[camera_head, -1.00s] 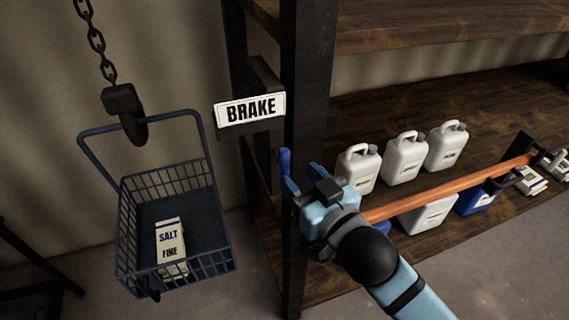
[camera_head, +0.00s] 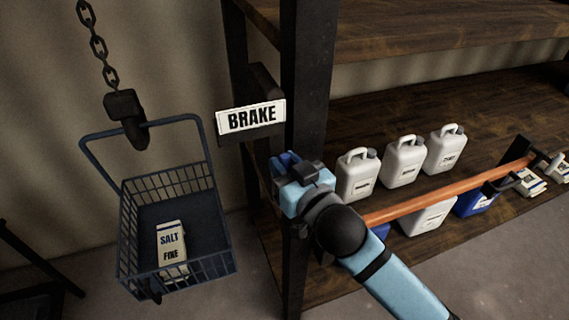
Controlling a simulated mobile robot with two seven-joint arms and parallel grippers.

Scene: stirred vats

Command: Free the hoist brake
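The white BRAKE sign (camera_head: 251,117) is on a dark bracket beside the shelf's black post. My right gripper (camera_head: 284,163) is just below the sign, in front of the post. Its wrist and body hide what lies right behind it, and I cannot make out a brake handle. Whether its fingers are open or shut is unclear. A blue wire basket (camera_head: 222,262) hangs from a dark hook (camera_head: 128,120) on a chain (camera_head: 98,45) at the left. A carton marked SALT FINE (camera_head: 171,250) stands in the basket. My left gripper is not in view.
The wooden shelf (camera_head: 330,280) holds white jugs (camera_head: 404,160), blue containers (camera_head: 475,202) and small packets (camera_head: 530,183). An orange bar (camera_head: 450,190) runs along its front. The black post (camera_head: 305,80) stands close to my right gripper.

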